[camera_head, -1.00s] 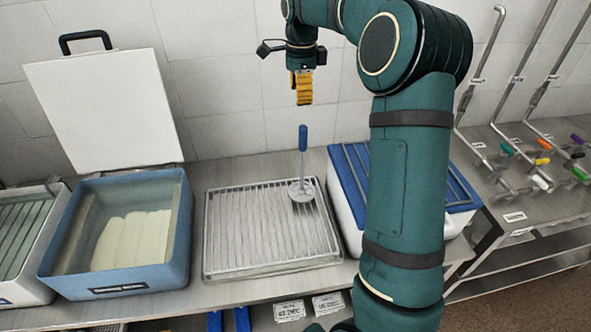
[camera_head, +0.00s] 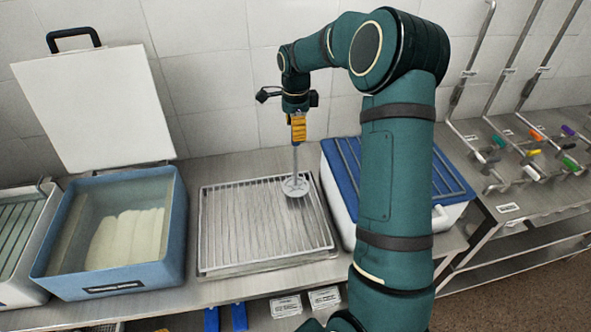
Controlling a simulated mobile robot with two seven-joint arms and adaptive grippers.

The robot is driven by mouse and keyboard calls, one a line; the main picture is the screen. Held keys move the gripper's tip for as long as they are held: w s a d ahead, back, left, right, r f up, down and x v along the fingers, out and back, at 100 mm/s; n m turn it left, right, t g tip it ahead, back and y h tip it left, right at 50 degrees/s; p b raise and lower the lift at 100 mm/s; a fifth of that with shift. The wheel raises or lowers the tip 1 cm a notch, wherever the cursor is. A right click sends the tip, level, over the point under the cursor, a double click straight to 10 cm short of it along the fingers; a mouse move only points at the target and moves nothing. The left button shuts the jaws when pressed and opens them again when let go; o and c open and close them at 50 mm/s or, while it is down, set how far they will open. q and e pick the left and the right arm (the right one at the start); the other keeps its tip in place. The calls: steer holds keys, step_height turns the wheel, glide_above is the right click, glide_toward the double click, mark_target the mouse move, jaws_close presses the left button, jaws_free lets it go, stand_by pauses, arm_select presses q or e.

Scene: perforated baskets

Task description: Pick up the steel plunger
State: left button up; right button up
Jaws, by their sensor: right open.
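The steel plunger stands upright on the wire rack, its round perforated disc (camera_head: 295,186) at the right back part of the rack (camera_head: 262,228). Its thin steel shaft rises from the disc. Its blue handle is mostly hidden by my right gripper (camera_head: 298,130), whose yellow fingers point down around or just in front of the handle top. The gripper is open; I cannot tell whether the fingers touch the handle. My left gripper is not in view.
A blue basin (camera_head: 118,278) with liquid and pale blocks stands left of the rack, its white lid (camera_head: 95,105) raised behind. A white box with a blue slatted lid (camera_head: 345,165) stands right of the rack. Pipes with coloured taps (camera_head: 535,150) are at far right.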

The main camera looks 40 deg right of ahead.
jaws_close()
stand_by(0.4)
